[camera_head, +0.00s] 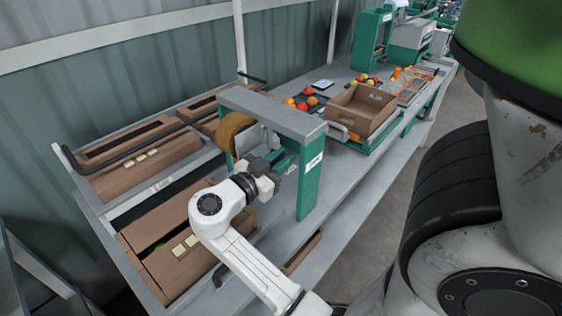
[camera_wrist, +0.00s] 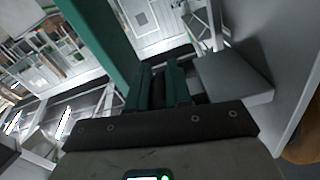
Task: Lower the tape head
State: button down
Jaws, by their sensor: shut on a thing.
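The taping machine is a green and grey arch (camera_head: 313,170) over the bench, seen in the head view. Its tape head (camera_head: 252,140) is a grey block under the top beam, with a tan tape roll (camera_head: 231,130) beside it. My gripper (camera_head: 283,162) is at the tape head, under the beam and left of the green post. In the wrist view my gripper's green fingers (camera_wrist: 162,82) are close together beside a grey block (camera_wrist: 236,76) that looks like the tape head. They are shut on a part of the head, probably its handle, mostly hidden between them.
Past the arch stand an open carton (camera_head: 362,110) and several tomatoes (camera_head: 302,102). The green post (camera_wrist: 100,35) is close to my fingers.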

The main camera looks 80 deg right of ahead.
jog(key=shift+r, duration=0.15)
jog(key=c, duration=1.1)
grip_release()
jog(key=shift+o, duration=0.2)
jog(key=b+v, duration=0.2)
jog(key=v, duration=0.9)
jog(key=shift+b, duration=0.4)
jog(key=shift+s, duration=0.15)
